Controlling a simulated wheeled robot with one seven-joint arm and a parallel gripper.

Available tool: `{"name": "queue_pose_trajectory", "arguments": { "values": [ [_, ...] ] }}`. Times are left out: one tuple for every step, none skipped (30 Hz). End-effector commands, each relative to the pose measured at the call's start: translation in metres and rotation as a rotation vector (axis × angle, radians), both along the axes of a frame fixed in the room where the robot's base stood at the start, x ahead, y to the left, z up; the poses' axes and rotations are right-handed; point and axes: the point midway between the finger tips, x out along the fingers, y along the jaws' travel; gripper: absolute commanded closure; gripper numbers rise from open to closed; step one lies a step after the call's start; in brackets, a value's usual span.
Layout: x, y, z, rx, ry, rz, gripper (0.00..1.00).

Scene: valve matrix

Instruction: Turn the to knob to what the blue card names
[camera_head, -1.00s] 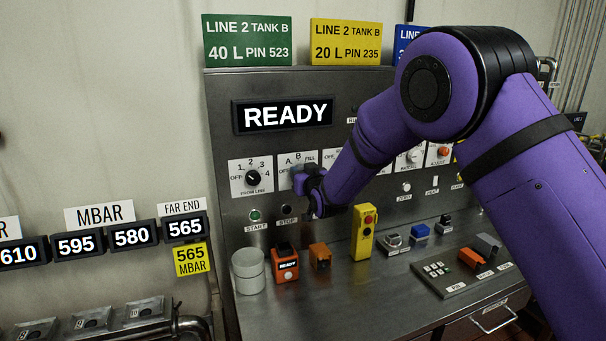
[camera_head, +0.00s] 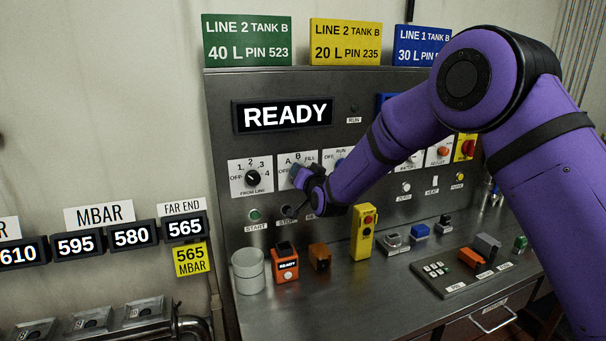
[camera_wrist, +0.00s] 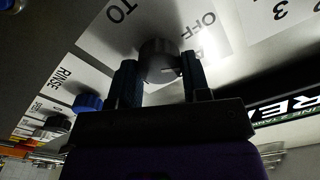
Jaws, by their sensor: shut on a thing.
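The blue card (camera_head: 422,45) stands on top of the panel at the right and reads LINE 1 TANK B, 30 L, with its right end cut off by my arm. The dial plate (camera_head: 311,160) with OFF, A, B and FILL marks is on the panel front. Its dark round knob (camera_wrist: 158,50) shows in the wrist view, near the letters TO on the plate. My gripper (camera_wrist: 160,68) has one finger on each side of the knob and is shut on it. In the head view my gripper (camera_head: 300,178) hides the knob, and its pointing direction cannot be told.
The FROM LINE knob (camera_head: 252,177) sits close on the left. The RINSE knob (camera_wrist: 88,102) is on the other side. START and STOP buttons lie below. A yellow box (camera_head: 363,232) and an orange device (camera_head: 285,264) stand on the bench. The display (camera_head: 284,115) reads READY.

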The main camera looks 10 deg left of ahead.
Motion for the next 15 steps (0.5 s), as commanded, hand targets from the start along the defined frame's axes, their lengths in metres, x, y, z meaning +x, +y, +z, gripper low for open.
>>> {"name": "queue_pose_trajectory", "arguments": {
  "values": [
    [0.0009,-0.0018,-0.0007,0.039,0.024,-0.002,0.8],
    [0.0007,-0.0014,-0.0007,0.064,0.039,-0.002,0.8],
    [0.001,-0.0019,-0.0009,0.097,0.058,-0.002,0.8],
    [0.0009,-0.0018,-0.0008,0.122,0.073,-0.002,0.8],
    [0.0009,-0.0017,-0.001,0.146,0.087,-0.002,0.8],
    [0.0011,-0.0021,-0.0011,0.179,0.106,-0.002,0.8],
    [0.0011,-0.0021,-0.0013,0.204,0.121,-0.002,0.8],
    [0.0009,-0.0017,-0.0013,0.229,0.135,-0.002,0.8],
    [0.0013,-0.0024,-0.0017,0.261,0.154,-0.003,0.8],
    [0.0011,-0.0021,-0.0017,0.286,0.168,-0.002,0.8],
    [0.0012,-0.0022,-0.002,0.31,0.183,-0.002,0.8],
    [0.0012,-0.0023,-0.0021,0.343,0.202,-0.002,0.8],
    [0.0014,-0.0026,-0.0022,0.368,0.217,-0.003,0.8],
    [0.0011,-0.0021,-0.0023,0.393,0.231,-0.002,0.8],
    [0.0015,-0.0027,-0.0023,0.425,0.249,-0.003,0.8]
  ]
}}
